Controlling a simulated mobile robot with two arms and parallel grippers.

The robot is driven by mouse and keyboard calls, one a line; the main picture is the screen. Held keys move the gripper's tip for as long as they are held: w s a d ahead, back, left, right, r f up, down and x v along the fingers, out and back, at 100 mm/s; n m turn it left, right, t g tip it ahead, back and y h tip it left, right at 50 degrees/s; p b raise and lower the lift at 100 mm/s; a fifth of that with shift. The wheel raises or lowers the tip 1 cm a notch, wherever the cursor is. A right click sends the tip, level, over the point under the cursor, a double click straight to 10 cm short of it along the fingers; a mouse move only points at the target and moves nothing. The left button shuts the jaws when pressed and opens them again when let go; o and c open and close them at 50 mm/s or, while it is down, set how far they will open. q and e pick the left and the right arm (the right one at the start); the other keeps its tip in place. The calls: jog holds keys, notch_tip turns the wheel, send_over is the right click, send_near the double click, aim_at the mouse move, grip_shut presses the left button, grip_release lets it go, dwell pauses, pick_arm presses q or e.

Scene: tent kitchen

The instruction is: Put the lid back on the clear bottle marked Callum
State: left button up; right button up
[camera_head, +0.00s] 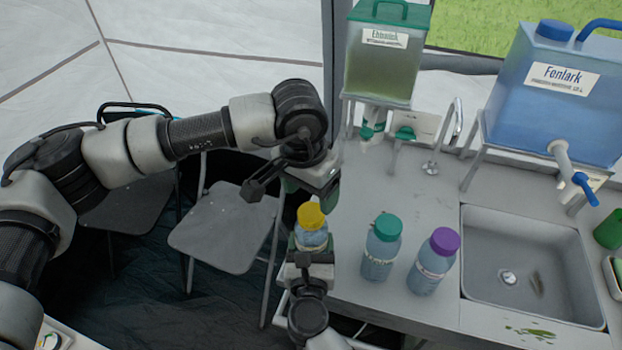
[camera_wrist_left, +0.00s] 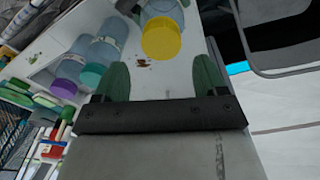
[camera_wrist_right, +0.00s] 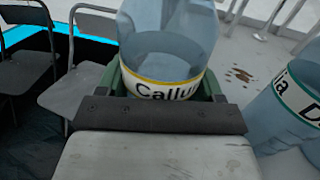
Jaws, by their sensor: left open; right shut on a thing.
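The clear bottle marked Callum (camera_wrist_right: 170,40) has a label with a yellow edge. My right gripper (camera_wrist_right: 162,85) is shut on it and holds it upright at the counter's left edge. In the head view, the bottle (camera_head: 311,241) has a yellow lid (camera_head: 311,215) on its top. The lid also shows in the left wrist view (camera_wrist_left: 161,38). I cannot tell whether it is tight. My left gripper (camera_wrist_left: 162,70) is open and empty, just above the lid and apart from it. In the head view, its fingers are partly hidden by its own body.
A teal-lidded bottle (camera_head: 381,248) and a purple-lidded bottle (camera_head: 432,264) stand on the counter (camera_head: 420,195) to the right. Beyond are a sink (camera_head: 495,250), a green dispenser (camera_head: 380,65) and a blue water tank (camera_head: 555,95). Folding chairs (camera_head: 225,235) stand left.

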pick_arm(q)
jog(key=n, duration=0.7)
jog(key=shift+r, duration=0.2)
jog(key=n, duration=0.6)
jog(key=shift+r+n, duration=0.2)
jog(key=shift+n, duration=0.2)
jog(key=n, duration=0.6)
jog(key=shift+r+n+y, duration=0.15)
jog(key=shift+n+y, duration=0.15)
jog(key=n, duration=0.4)
jog(key=shift+r, duration=0.15)
jog(key=n, duration=0.4)
jog(key=shift+d+r+n, duration=0.1)
jog(key=shift+n, duration=0.3)
jog(key=n, duration=0.6)
jog(key=shift+r+n, duration=0.2)
jog(key=shift+n, duration=0.2)
jog(key=n, duration=0.4)
jog(key=shift+r, duration=0.1)
jog(key=n, duration=0.7)
jog(key=shift+r, duration=0.2)
jog(key=n, duration=0.6)
jog(key=shift+r+n+g+y, duration=0.15)
jog(key=shift+n+g+y, duration=0.15)
